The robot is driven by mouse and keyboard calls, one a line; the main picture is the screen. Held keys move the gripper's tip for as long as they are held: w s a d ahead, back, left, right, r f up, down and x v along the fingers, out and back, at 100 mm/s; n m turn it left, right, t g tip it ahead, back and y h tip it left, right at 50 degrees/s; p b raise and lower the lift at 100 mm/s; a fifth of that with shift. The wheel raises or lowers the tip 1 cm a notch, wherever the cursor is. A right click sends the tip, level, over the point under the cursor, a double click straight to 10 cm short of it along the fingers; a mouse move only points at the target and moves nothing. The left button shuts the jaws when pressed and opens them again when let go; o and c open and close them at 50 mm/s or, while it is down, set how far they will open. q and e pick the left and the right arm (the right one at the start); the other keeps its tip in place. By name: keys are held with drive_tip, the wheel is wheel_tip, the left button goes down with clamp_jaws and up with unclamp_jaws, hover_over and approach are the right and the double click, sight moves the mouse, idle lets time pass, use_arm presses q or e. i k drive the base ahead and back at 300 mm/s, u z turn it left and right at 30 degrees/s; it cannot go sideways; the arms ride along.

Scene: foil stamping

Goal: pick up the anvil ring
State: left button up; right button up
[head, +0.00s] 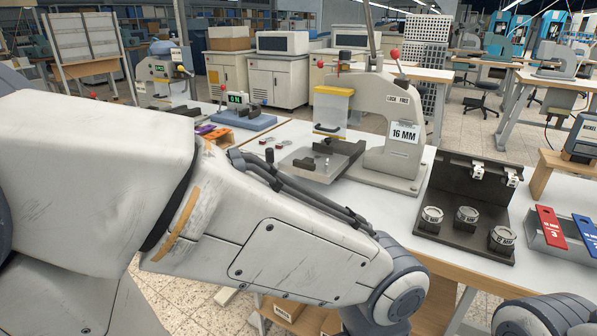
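Three short round metal pieces with labels sit on a black holder (457,238) at the right of the white table. They are a left one (432,214), a middle one (466,215) and a right one (503,236). Their labels are too small to read surely, so I cannot tell which, if any, is the anvil ring. Neither of my grippers is in view. My large arm crosses the picture from the left and hides part of the table.
A grey hand press (394,120) marked 16 MM stands behind my arm, with a yellow-edged clear guard (330,108). A tray with red and blue blocks (548,232) stands at the right edge. Bare white tabletop (412,192) shows between press and holder.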

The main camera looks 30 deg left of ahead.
sight(431, 214)
drive_tip(key=u, duration=0.65)
drive_tip(key=i, duration=0.35)
drive_tip(key=z, duration=1.7)
